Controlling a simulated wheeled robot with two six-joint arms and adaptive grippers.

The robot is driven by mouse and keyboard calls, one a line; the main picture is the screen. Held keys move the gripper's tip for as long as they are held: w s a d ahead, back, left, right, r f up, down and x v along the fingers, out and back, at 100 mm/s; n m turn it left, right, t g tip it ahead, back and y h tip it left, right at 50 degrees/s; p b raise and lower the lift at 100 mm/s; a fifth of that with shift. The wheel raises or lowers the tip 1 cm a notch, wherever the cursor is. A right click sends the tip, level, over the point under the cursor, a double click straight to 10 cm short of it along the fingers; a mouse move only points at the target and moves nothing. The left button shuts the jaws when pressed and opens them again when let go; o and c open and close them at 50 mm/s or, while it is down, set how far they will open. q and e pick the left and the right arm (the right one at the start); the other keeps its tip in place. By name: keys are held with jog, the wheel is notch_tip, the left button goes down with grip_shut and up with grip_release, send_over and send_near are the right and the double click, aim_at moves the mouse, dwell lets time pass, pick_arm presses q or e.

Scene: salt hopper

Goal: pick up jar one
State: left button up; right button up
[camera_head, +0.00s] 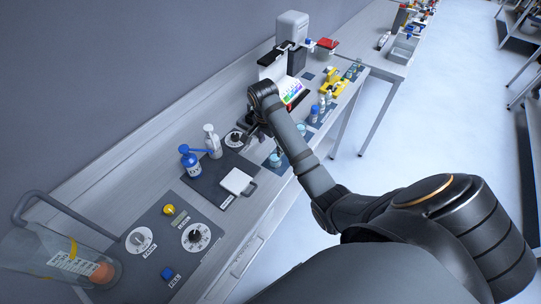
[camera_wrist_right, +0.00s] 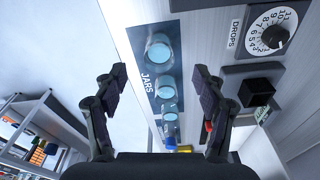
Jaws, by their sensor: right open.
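A row of pale blue round jars stands on the dark strip marked JARS in the right wrist view: a large near one (camera_wrist_right: 159,50), a middle one (camera_wrist_right: 167,88) and a smaller far one (camera_wrist_right: 171,117). I cannot read which is jar one. In the head view, one jar (camera_head: 275,160) shows near the bench's front edge beside my right arm, which partly covers the row. My right gripper (camera_wrist_right: 158,82) is open and empty, its fingers on either side of the row in the wrist view. In the head view the right gripper (camera_head: 256,130) hangs over the bench. My left gripper is not in view.
A DROPS dial (camera_wrist_right: 270,35) and a black square block (camera_wrist_right: 257,92) lie right of the jars. A large clear vessel (camera_head: 50,252) lies lower left.

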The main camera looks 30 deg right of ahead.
aim_at(275, 155)
jog(key=shift+r, duration=0.1)
jog(key=shift+d, duration=0.15)
jog(key=f+b, duration=0.5)
jog(key=shift+d+f, duration=0.1)
jog(key=shift+d, duration=0.15)
jog(key=shift+f+b, duration=0.2)
jog(key=shift+b, duration=0.2)
jog(key=shift+d+r, duration=0.1)
jog(key=shift+d+f+b, duration=0.15)
jog(key=shift+f+b, duration=0.35)
jog(key=shift+b, duration=0.05)
jog(key=shift+d+f+b, duration=0.15)
jog(key=shift+f+b, duration=0.35)
jog(key=shift+b, duration=0.05)
jog(key=shift+d+f+p, duration=0.2)
jog(key=shift+f+p, duration=0.1)
jog(key=shift+p, duration=0.1)
jog(key=shift+w+d+f, duration=0.1)
jog(key=shift+f, duration=0.5)
jog(key=shift+w+d+f, duration=0.1)
jog(key=shift+f, duration=0.45)
jog(key=shift+a, duration=0.1)
jog(key=c, duration=1.3)
jog(key=shift+r, duration=0.15)
